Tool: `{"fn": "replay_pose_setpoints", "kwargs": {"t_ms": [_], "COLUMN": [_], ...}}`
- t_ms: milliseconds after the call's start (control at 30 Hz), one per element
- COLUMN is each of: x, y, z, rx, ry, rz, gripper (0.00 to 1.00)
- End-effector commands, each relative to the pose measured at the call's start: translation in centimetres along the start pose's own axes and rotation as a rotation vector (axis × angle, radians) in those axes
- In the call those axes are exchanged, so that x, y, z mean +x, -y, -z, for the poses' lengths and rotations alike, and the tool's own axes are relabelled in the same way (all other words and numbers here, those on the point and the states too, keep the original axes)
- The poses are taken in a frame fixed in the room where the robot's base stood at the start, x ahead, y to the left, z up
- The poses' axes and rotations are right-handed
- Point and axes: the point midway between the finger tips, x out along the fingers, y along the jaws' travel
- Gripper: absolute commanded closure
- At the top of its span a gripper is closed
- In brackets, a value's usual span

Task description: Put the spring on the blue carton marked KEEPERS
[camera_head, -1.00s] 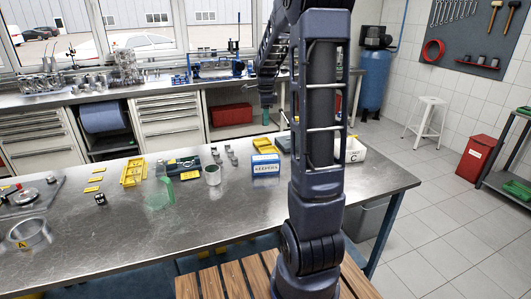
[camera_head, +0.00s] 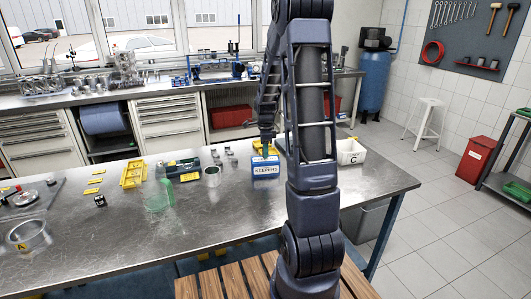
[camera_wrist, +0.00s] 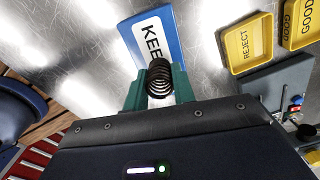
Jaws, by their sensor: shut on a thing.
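The blue carton marked KEEPERS (camera_head: 265,169) stands on the steel bench, left of my arm in the head view. In the wrist view the carton (camera_wrist: 170,24) lies just beyond my fingertips, its white label partly covered. My gripper (camera_wrist: 159,84) has green fingers shut on a dark coil spring (camera_wrist: 159,76). The spring shows in front of the carton's label. In the head view my gripper (camera_head: 265,150) is over the carton's top. I cannot tell whether the spring touches the carton.
Yellow trays marked REJECT (camera_wrist: 250,45) and GOOD (camera_wrist: 301,25) lie near the carton. A metal cup (camera_head: 212,177) and a clear green container (camera_head: 158,196) stand to its left. A white bin marked C (camera_head: 350,152) is to the right.

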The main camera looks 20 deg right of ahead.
Motion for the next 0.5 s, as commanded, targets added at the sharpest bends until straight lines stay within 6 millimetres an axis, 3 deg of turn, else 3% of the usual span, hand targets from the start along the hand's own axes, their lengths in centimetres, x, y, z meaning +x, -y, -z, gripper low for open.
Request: {"fn": "replay_pose_setpoints", "kwargs": {"t_ms": [100, 467, 500], "x": [0.93, 1.20, 1.14], "y": [-0.06, -0.02, -0.02], "z": [-0.02, -0.02, -0.01], "rx": [-0.001, 0.000, 0.000], "ry": [0.000, 0.000, 0.000], "rz": [-0.002, 0.000, 0.000], "gripper": [0.96, 0.96, 0.66]}}
